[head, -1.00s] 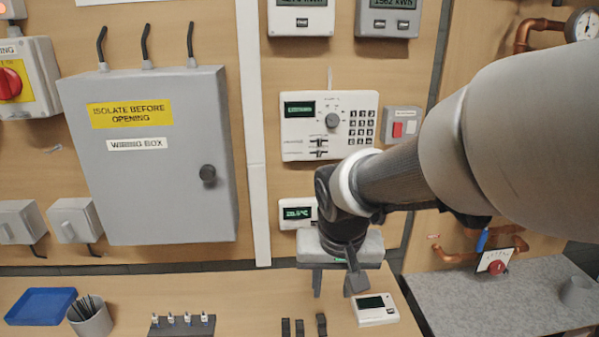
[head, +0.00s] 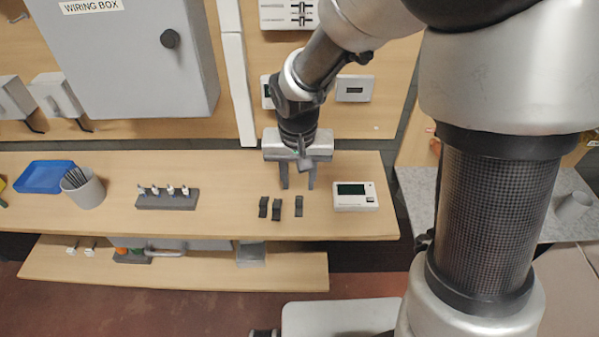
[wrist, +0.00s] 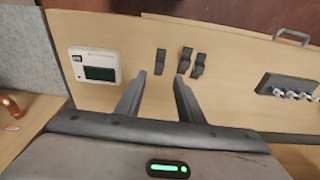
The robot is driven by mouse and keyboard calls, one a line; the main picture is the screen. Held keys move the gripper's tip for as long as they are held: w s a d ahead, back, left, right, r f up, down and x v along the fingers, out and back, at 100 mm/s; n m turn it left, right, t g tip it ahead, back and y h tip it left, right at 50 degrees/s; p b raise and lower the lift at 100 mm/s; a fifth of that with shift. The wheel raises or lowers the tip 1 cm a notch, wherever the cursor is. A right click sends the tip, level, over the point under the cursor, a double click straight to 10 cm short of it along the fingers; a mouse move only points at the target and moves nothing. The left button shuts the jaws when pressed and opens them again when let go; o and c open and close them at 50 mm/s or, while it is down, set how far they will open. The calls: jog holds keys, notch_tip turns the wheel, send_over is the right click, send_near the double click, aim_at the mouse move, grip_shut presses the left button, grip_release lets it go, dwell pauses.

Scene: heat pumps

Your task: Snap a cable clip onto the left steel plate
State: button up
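Three small dark cable clips lie on the wooden bench in the head view: a left one (head: 263,207), a middle one (head: 277,210) and a right one (head: 299,206). They also show beyond my fingertips in the wrist view, as one clip (wrist: 160,62) apart from a close pair (wrist: 191,63). My gripper (head: 298,186) points down over the bench, behind the clips in the head view. Its two fingers (wrist: 160,78) are apart with nothing between them. I cannot make out a left steel plate in either view.
A white display unit (head: 355,196) lies right of the clips. A dark rack of small valves (head: 167,199), a grey cup of rods (head: 82,188) and a blue tray (head: 44,177) stand leftward. A grey wiring box (head: 140,60) hangs above. A lower shelf (head: 180,275) runs below.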

aim_at(299, 201)
jog(key=f+b, duration=0.1)
jog(key=f, duration=0.1)
jog(key=f+b, duration=0.2)
jog(key=f, duration=0.1)
jog(key=w+f+b, duration=0.1)
jog(key=f+b, duration=0.1)
jog(key=shift+w+f, duration=0.1)
jog(key=shift+f, duration=0.2)
jog(key=shift+d, duration=0.1)
jog(key=shift+c, duration=0.4)
grip_shut()
jog(key=shift+r, duration=0.2)
jog(key=shift+r+p, duration=2.05)
jog(key=shift+r, duration=0.8)
